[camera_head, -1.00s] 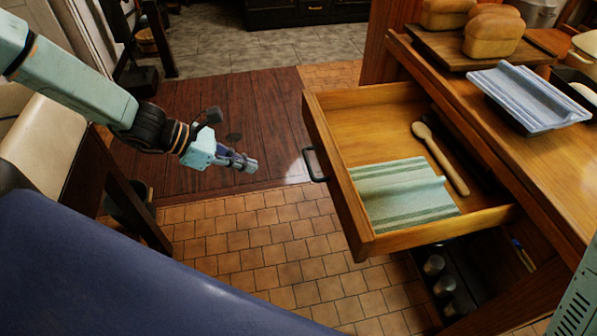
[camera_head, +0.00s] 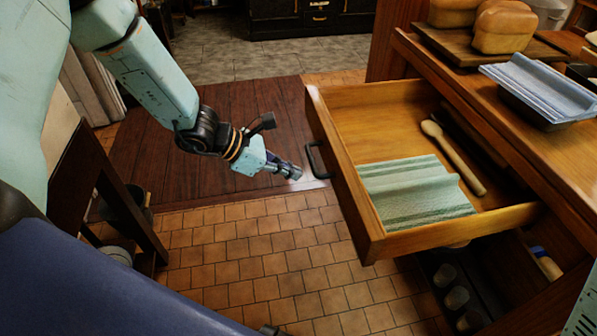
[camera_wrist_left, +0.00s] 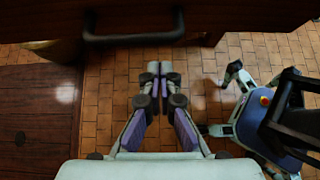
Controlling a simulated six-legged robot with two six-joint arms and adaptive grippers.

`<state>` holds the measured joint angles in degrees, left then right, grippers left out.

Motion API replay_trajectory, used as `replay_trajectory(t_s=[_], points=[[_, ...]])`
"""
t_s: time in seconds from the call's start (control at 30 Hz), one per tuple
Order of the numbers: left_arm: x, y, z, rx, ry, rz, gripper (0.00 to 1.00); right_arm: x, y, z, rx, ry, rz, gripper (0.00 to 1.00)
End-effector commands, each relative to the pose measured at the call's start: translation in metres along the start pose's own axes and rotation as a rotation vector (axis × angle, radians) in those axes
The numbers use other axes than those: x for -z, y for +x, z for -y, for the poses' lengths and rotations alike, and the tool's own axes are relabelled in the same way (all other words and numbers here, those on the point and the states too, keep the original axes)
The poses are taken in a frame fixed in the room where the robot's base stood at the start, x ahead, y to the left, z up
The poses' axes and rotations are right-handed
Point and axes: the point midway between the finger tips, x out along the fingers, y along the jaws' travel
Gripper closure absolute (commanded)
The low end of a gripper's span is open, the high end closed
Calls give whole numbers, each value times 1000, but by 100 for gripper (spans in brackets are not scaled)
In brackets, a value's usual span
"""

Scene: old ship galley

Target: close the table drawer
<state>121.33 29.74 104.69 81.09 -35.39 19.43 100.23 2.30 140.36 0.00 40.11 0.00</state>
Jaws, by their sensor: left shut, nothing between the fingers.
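The wooden table drawer (camera_head: 345,190) stands pulled far out from the table (camera_head: 500,120). A green striped cloth (camera_head: 415,190) and a wooden spoon (camera_head: 455,160) lie in it. The drawer's dark handle (camera_head: 316,160) is on its front, facing my left arm; it also shows at the top of the left wrist view (camera_wrist_left: 130,38). My left gripper (camera_head: 295,172) is shut and empty, just left of the handle and pointing toward it. In the left wrist view the closed fingers (camera_wrist_left: 157,68) point at the drawer front, apart from the handle. My right gripper is not seen.
A dark wooden bench frame (camera_head: 110,190) is at the left. The tiled floor (camera_head: 270,245) before the drawer is clear.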

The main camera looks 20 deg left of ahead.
Motion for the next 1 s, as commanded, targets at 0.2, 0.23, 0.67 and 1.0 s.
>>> replay_trajectory(t_s=[0.2,0.23,0.67,1.0], points=[[-13,11,0,1,-1,0,100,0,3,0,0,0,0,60],[-14,12,0,1,-1,0,100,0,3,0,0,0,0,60],[-16,12,0,0,-2,0,100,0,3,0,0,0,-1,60],[-24,24,0,0,1,0,100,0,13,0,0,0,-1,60]])
